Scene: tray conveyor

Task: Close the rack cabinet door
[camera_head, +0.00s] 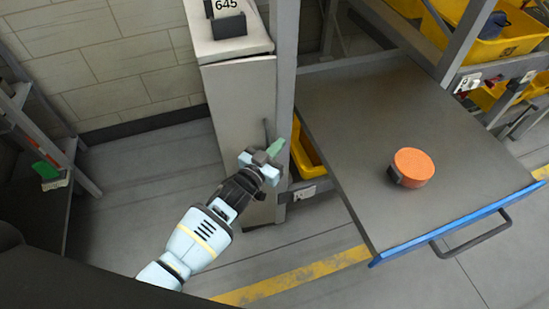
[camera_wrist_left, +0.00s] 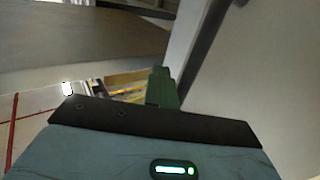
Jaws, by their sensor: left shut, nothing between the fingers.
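A pale grey cabinet (camera_head: 238,115) stands left of the rack, with a narrow dark upright piece, perhaps a handle, on its right side. I cannot tell whether this face is the rack cabinet door or how far it stands open. My left gripper (camera_head: 274,150) is in front of the cabinet's right side, close to the rack post (camera_head: 284,75). Its green fingers are shut and empty. In the left wrist view the closed green fingers (camera_wrist_left: 162,88) point ahead beside a grey post, with a pale surface (camera_wrist_left: 260,80) to the right. Contact cannot be told. My right gripper is not in view.
A grey panel (camera_head: 340,110) with a blue front edge and handle juts from the rack, an orange round object (camera_head: 414,166) on it. Yellow bins (camera_head: 500,45) fill the rack.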

